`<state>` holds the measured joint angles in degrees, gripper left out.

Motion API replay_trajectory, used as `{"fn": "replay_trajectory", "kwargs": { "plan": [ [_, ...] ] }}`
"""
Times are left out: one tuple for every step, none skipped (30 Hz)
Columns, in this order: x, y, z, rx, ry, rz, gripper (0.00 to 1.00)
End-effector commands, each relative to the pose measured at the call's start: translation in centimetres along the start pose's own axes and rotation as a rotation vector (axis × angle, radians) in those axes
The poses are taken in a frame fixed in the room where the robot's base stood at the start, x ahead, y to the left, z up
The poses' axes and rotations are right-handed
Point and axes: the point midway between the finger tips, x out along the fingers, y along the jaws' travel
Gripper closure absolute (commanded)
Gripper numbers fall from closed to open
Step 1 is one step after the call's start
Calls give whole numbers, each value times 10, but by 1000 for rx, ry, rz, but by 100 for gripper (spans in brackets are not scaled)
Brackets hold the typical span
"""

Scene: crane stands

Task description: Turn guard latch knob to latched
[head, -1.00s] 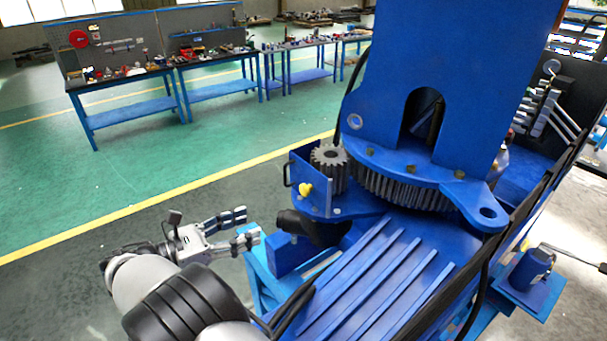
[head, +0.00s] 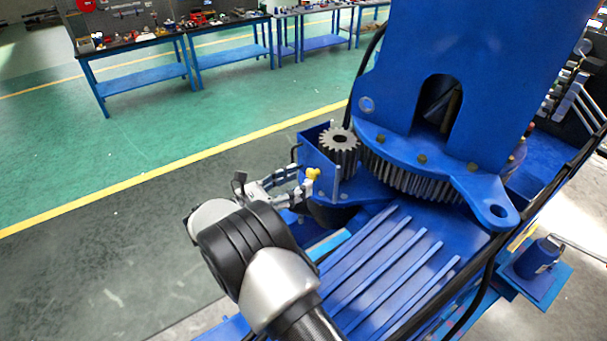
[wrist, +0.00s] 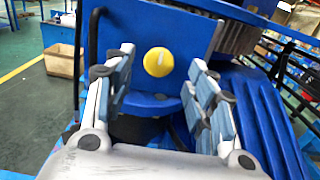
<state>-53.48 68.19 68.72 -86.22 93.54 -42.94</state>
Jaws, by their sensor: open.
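The guard latch knob is a small yellow knob (head: 313,173) on the outer face of the blue guard plate (head: 321,157), beside the grey pinion gear. In the wrist view the yellow knob (wrist: 158,62) is seen face-on as a round disc with a faint mark across it. My gripper (head: 294,184) is close to the knob, on its left in the head view. In the wrist view my gripper (wrist: 160,80) is open, with one finger on each side of the knob and nothing between the pads. I cannot tell whether the fingertips reach level with the knob.
The pinion gear (head: 340,143) meshes near the large toothed ring (head: 410,180) under the blue crane column. A black handle (wrist: 93,35) stands left of the knob in the wrist view. Ribbed blue decking (head: 385,265) lies to the right. Open green floor lies behind.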

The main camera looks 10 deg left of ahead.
Motion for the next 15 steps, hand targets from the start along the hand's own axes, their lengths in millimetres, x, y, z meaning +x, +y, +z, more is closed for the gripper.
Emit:
{"fn": "replay_trajectory", "kwargs": {
  "plan": [
    [9, 0, 1, -1, 0, -2, 49],
    [12, 0, 1, -1, 0, -2, 49],
    [17, 0, 1, -1, 0, -3, 49],
    [20, 0, 1, -1, 0, -2, 49],
    [22, 0, 0, -1, 0, -2, 49],
    [24, 0, 0, -1, 0, -1, 49],
    [25, 0, 0, -1, 0, 0, 49],
    [26, 0, 0, -1, 0, 1, 49],
    [27, 0, 0, -1, 0, 1, 49],
    [28, 0, 0, -1, 0, 1, 49],
    [28, 0, 0, -1, 0, 1, 49],
    [28, 0, 0, -1, 0, 1, 49],
    [28, 0, 0, -1, 0, 1, 49],
    [28, 0, 0, -1, 0, 1, 49],
    [28, 0, 0, -1, 0, 1, 49]
  ]
}}
